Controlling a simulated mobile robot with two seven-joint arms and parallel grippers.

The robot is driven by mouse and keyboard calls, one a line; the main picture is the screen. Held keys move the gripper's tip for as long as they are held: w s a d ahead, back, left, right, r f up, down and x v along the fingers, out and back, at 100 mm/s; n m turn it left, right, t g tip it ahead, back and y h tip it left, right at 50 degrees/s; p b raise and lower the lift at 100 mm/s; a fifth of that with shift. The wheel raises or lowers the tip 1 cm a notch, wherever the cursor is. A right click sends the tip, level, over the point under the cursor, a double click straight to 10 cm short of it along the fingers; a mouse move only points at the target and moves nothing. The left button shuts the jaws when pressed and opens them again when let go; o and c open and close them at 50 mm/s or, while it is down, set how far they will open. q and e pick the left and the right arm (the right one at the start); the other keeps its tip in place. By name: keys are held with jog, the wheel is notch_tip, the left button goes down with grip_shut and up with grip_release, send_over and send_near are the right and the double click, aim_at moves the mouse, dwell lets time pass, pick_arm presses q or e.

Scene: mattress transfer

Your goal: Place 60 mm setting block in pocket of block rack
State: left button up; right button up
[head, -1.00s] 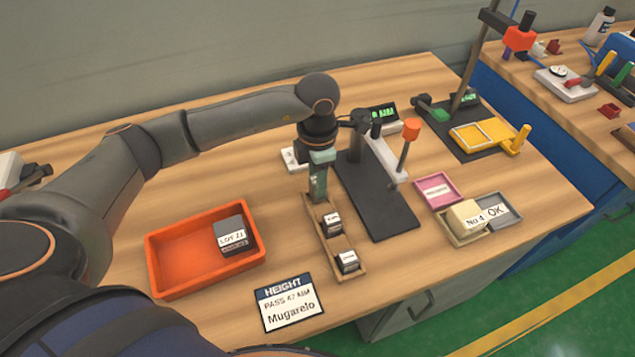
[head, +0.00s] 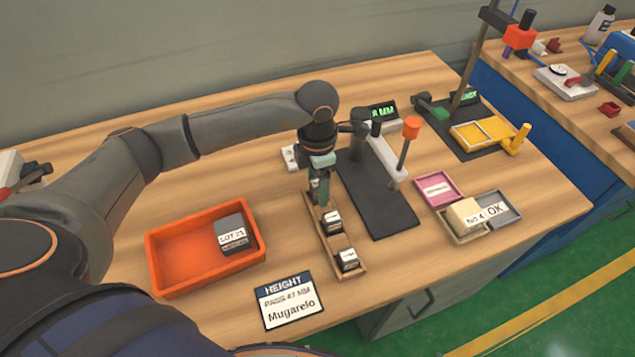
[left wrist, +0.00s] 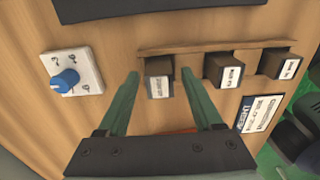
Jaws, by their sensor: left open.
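The block rack (head: 337,242) is a narrow wooden tray holding dark blocks with white labels. A middle block (head: 332,221) and a near block (head: 347,259) show in the head view. My left gripper (head: 319,197) points down at the rack's far end. In the left wrist view its open green fingers (left wrist: 159,76) stand on either side of an end block (left wrist: 159,85), with gaps visible. The other two blocks (left wrist: 224,72) also show there, to its right. The labels are too small to tell which is the 60 mm setting block. My right gripper is out of view.
A black-based height gauge (head: 380,205) stands close right of the rack. An orange bin (head: 175,255) with a dark lot block lies left. A height sign (head: 290,300) lies in front. Pink (head: 438,188) and grey (head: 508,208) trays are right. A blue-knob box (left wrist: 75,72) sits beside the rack.

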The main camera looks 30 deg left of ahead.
pick_arm(q)
notch_tip(320, 180, up, 12)
jog(key=shift+r, duration=0.15)
dwell(0.3)
